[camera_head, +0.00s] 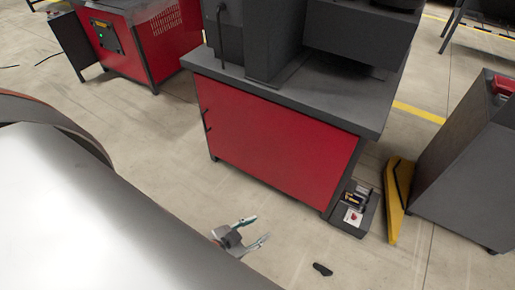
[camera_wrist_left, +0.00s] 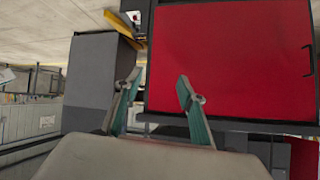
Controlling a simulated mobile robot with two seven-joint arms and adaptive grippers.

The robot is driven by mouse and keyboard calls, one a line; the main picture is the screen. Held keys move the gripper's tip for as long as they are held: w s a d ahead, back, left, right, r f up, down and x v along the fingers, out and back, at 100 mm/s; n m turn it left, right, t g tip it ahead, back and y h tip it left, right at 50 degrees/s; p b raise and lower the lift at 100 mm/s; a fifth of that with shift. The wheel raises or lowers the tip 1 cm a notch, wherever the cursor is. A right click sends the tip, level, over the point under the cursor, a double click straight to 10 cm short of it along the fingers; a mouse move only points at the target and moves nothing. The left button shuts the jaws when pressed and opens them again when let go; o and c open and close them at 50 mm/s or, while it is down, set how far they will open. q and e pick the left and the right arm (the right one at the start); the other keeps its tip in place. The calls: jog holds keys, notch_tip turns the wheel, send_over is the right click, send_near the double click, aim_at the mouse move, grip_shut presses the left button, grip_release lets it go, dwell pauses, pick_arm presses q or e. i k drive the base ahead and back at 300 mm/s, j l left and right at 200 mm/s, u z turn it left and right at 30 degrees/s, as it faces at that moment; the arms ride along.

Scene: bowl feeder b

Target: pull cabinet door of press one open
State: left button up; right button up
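The press cabinet's red door (camera_head: 270,140) is a flat panel below a dark worktop, and it looks shut. Its thin dark handle (camera_head: 206,116) is near the door's left edge. In the left wrist view the red door (camera_wrist_left: 228,55) fills the upper right, with the handle (camera_wrist_left: 308,60) at its far right. My left gripper (camera_head: 262,227) is open and empty, in front of the door's lower part and apart from it. Its two fingers also show in the left wrist view (camera_wrist_left: 160,79), pointing toward the door's left part, away from the handle. My right gripper is not in view.
A dark bin with small items (camera_head: 355,209) is at the cabinet's lower right corner. A yellow piece (camera_head: 396,200) and a grey cabinet (camera_head: 457,150) stand further right. Another red machine (camera_head: 145,45) is at the back left. A small black object (camera_head: 322,269) shows over the floor.

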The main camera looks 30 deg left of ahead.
aim_at(303, 156)
jog(key=u, duration=0.55)
jog(key=i+j+u, duration=0.45)
jog(key=u, duration=0.2)
jog(key=i+j, duration=0.65)
jog(key=i, duration=0.15)
